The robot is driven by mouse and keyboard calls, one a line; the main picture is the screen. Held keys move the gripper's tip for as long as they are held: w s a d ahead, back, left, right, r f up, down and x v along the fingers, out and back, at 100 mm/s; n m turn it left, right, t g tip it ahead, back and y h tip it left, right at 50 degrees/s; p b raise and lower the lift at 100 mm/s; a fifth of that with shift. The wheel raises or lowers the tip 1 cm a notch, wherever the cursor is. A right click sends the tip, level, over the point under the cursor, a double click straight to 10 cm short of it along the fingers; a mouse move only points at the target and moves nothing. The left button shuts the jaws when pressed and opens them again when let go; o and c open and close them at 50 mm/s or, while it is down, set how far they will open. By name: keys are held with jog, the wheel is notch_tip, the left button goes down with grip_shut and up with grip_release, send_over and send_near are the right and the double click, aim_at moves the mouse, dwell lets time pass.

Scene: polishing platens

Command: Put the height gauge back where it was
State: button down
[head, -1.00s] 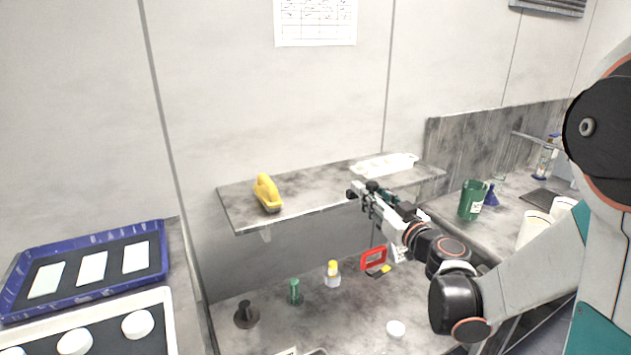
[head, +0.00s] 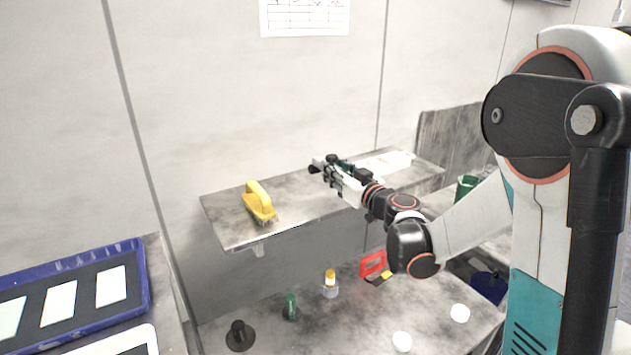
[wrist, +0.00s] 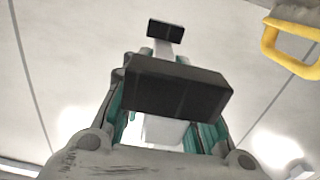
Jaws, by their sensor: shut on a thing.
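The height gauge (wrist: 175,88) is between the fingers of my gripper (wrist: 165,125) in the wrist view. It shows a wide black block, a pale column and a smaller black block farther out. My gripper (head: 340,172) is shut on it in the head view, above the wall shelf (head: 300,210). There the gauge (head: 315,168) shows only as small dark and pale parts at the gripper's end. The fingers hide part of it.
A yellow-handled tool (head: 259,202) stands on the shelf's left part, and a white tray (head: 390,163) lies on its right. The bench below holds a green item (head: 291,308), a yellow-capped bottle (head: 330,284) and a red-framed item (head: 373,265). The shelf's middle looks clear.

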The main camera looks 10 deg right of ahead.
aim_at(315, 157)
jog(key=x, duration=0.9)
jog(key=shift+w+a+f, duration=0.1)
jog(key=shift+w+a, duration=0.05)
jog(key=shift+w, duration=0.1)
jog(key=shift+s+f+b, duration=0.1)
jog(key=shift+f+b, duration=0.3)
jog(key=shift+f, duration=0.45)
notch_tip(315, 157, down, 5)
jog(key=shift+r+b, duration=0.1)
jog(key=shift+b, duration=0.4)
jog(key=shift+f, duration=0.25)
jog(key=shift+f, duration=0.1)
jog(key=c, duration=1.2)
grip_release()
jog(key=shift+c, duration=0.2)
